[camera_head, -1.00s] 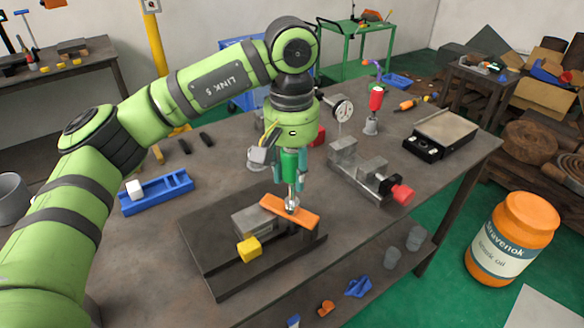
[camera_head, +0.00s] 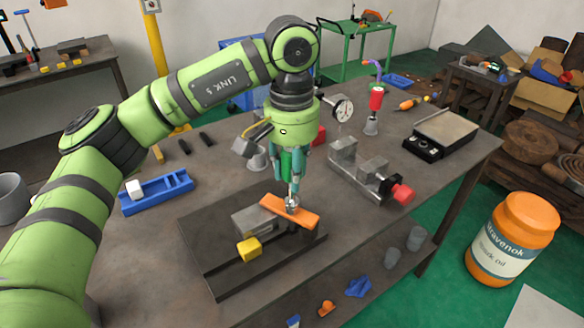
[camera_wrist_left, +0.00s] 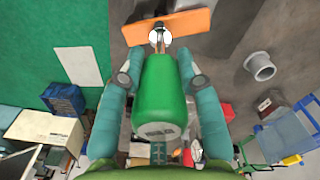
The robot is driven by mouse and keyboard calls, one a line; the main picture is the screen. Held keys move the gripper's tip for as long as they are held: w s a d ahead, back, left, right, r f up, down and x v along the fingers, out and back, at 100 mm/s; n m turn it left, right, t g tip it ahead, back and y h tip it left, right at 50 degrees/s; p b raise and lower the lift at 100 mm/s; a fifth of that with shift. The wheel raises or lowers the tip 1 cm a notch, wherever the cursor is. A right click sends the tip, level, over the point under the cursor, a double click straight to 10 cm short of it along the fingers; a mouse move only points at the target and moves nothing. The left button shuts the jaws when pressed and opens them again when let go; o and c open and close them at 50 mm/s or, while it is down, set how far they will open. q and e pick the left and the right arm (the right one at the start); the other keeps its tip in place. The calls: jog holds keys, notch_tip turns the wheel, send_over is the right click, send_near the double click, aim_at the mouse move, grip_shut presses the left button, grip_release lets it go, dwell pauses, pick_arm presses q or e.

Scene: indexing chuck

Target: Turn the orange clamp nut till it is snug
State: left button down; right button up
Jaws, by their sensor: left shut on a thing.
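An orange clamp bar (camera_head: 305,218) lies across a grey block (camera_head: 250,220) on a dark plate (camera_head: 222,282). A small silver nut-like piece (camera_head: 292,205) sits on top of the bar; I see no separate orange nut. My left gripper (camera_head: 289,172) points down over it, shut on the green handle of a tool, which fills the middle of the left wrist view (camera_wrist_left: 160,95). The tool's metal shaft reaches down to the silver piece (camera_wrist_left: 159,37) and hides part of it. I cannot tell how tight the nut is. My right gripper is not in view.
A yellow block (camera_head: 249,249) sits at the front of the plate. A blue tray (camera_head: 157,194) lies to the left. A grey vise (camera_head: 368,172) with a red knob and a dial gauge (camera_head: 342,110) stand to the right. The table's front right edge is near.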

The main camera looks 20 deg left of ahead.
pick_arm(q)
jog(key=m, duration=0.3)
jog(key=shift+m, duration=1.8)
jog(key=m, duration=0.3)
jog(key=shift+m, duration=0.3)
jog(key=shift+n, duration=0.4)
jog(key=shift+r, duration=0.15)
